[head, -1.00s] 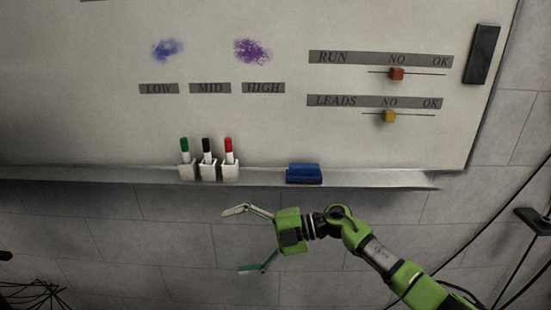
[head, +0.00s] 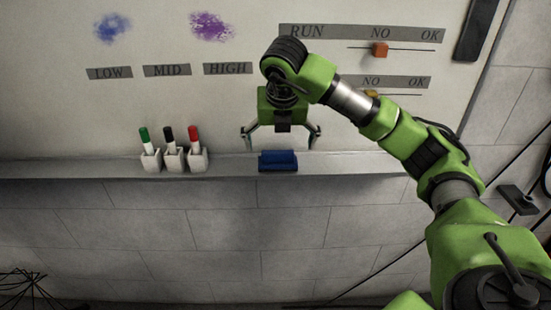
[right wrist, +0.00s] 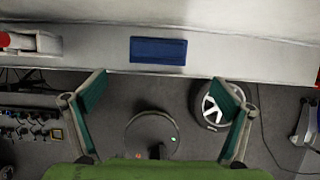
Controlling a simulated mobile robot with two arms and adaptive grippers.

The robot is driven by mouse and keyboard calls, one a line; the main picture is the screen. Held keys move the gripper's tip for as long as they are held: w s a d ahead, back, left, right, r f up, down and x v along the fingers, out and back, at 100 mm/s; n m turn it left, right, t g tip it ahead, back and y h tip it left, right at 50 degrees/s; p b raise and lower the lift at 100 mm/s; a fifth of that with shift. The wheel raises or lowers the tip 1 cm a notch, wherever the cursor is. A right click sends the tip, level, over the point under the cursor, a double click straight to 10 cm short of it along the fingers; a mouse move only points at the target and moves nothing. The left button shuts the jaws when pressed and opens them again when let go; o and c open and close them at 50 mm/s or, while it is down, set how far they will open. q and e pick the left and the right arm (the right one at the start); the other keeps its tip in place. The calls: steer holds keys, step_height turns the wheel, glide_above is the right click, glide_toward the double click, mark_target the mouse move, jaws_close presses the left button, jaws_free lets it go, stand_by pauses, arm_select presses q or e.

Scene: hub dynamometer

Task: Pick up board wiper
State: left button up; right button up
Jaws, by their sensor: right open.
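The board wiper (head: 278,161) is a blue block lying on the ledge under the whiteboard in the head view. In the right wrist view the wiper (right wrist: 158,51) lies on the ledge beyond the fingertips, roughly centred between them. My right gripper (head: 280,140) points down above the wiper with its fingers spread wide to either side. In the right wrist view the right gripper (right wrist: 158,82) is open and empty, its teal-padded fingers apart from the wiper. My left gripper is not in view.
White holders with a green marker (head: 147,142), a black marker (head: 170,140) and a red marker (head: 195,140) stand on the ledge (head: 350,163) left of the wiper. The whiteboard (head: 150,100) rises behind, with sliders at upper right. The ledge just right of the wiper is clear.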

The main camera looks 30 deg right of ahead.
mark_target(278, 153)
steer(key=x, duration=0.3)
steer(key=shift+d, duration=0.2)
steer(key=shift+w+f+p, duration=0.1)
steer(key=shift+w+p, duration=0.1)
steer(key=shift+p, duration=0.3)
steer(key=p+x, duration=0.1)
steer(key=x, duration=0.1)
steer(key=w+p+x, duration=0.1)
steer(key=x, duration=0.1)
steer(key=shift+d, duration=0.1)
steer(key=shift+w+f, duration=0.1)
steer(key=shift+f, duration=0.15)
steer(key=c, duration=1.2)
